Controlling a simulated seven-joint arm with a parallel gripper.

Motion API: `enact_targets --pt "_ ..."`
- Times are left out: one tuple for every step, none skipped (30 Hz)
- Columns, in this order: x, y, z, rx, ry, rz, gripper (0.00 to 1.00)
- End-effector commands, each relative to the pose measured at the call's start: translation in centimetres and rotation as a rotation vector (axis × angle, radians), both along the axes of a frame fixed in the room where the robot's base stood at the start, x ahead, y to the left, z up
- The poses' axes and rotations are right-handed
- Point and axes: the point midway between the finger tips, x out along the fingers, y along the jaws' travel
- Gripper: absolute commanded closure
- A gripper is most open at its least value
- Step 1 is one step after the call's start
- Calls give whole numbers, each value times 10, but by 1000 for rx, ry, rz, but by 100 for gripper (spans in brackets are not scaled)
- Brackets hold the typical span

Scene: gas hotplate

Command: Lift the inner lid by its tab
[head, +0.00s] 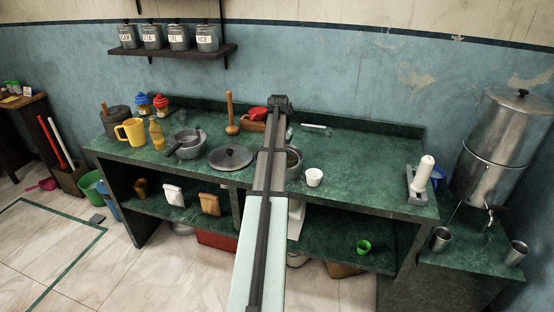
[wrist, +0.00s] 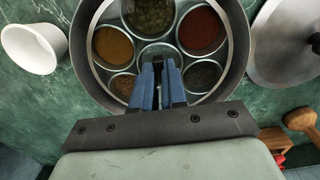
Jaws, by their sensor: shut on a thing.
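The round steel spice box (wrist: 236,62) lies under my gripper (wrist: 160,68) in the wrist view. Several cups of spice show inside it, among them an orange-brown one (wrist: 113,46), a green one and a red one. The inner lid seems to be see-through, and its edge is hard to make out. My blue fingers are shut over the middle of the box on a small thing, apparently the inner lid's tab, mostly hidden between them. Whether the lid is raised cannot be told. In the head view my arm hides the gripper and part of the box (head: 297,160).
A steel lid (head: 230,157) lies on the green counter (head: 350,180) left of the box. A wooden masher (head: 231,115) and pots stand further left. The counter's right part is mostly clear.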

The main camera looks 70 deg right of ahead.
Motion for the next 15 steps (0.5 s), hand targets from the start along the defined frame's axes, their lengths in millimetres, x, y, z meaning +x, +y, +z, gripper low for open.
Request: enact_targets --pt "0 0 0 0 0 0 100" --pt "0 0 0 0 0 0 100" --pt "0 0 0 0 0 0 100" --pt "0 0 0 0 0 0 100" --pt "0 0 1 0 0 0 100" --pt "0 0 1 0 0 0 100" --pt "0 0 2 0 0 0 100" --pt "0 0 3 0 0 0 100" --pt "0 0 4 0 0 0 100" --pt "0 0 5 0 0 0 100" --pt "0 0 6 0 0 0 100" --pt "0 0 8 0 0 0 100" --pt "0 0 9 0 0 0 100" --pt "0 0 10 -1 0 0 100" --pt "0 0 12 -1 0 0 100"
